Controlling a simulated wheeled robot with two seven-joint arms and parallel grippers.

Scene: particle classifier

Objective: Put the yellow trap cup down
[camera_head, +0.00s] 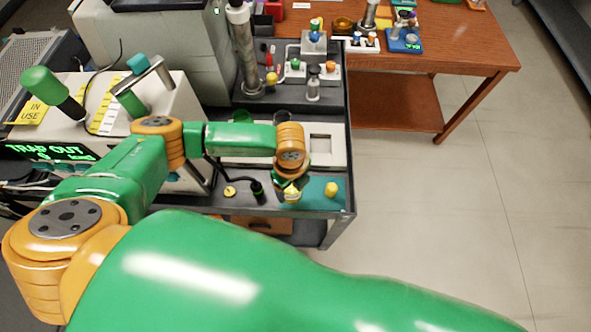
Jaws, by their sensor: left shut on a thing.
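My left gripper (290,187) points down over the teal mat (316,182) at the front right of the dark cart. It is shut on a yellow cup (292,197), which shows just below the fingers and is partly hidden by them. I cannot tell whether this cup touches the mat. A second small yellow piece (331,189) stands on the mat to the right, apart from the gripper. My right gripper is not in view.
A black knob-like part (257,191) and a small yellow part (230,191) are left of the gripper. A pale tray (328,160) lies behind it. The cart's edge is close in front. A grey machine (165,110) stands at left, a wooden table (455,50) at the back.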

